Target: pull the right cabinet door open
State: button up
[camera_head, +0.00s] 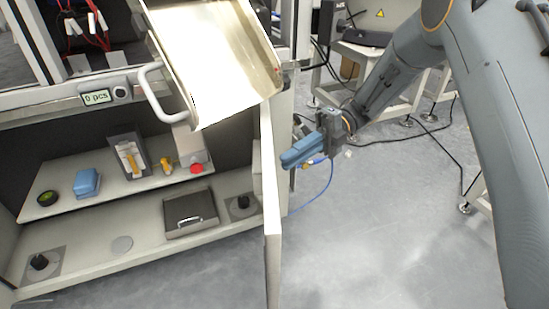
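The right cabinet door (271,205) is seen almost edge-on as a narrow pale panel. It stands swung out from the cabinet, and the inside of the cabinet (130,207) is in view to its left. My gripper (288,160), with blue fingers, is to the right of the door, on its outer side, with the fingertips pointing towards it. I see no handle on the door from here. I cannot tell whether the fingertips touch the door or how far apart the fingers are.
Inside are a blue block (87,183), a red button (197,168), a grey holder (128,157) and a dark tray (190,212). A tilted metal tray (215,60) and a white handle (160,95) are above. Open floor (370,235) lies right of the door; cables cross behind.

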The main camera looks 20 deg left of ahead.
jog(key=shift+o, duration=0.2)
jog(key=shift+w+d+r, duration=0.1)
jog(key=shift+w+d, duration=0.1)
jog(key=shift+d, duration=0.25)
jog(key=p+v, duration=0.1)
jog(key=v, duration=0.5)
jog(key=shift+w, duration=0.45)
jog(key=shift+c, duration=0.2)
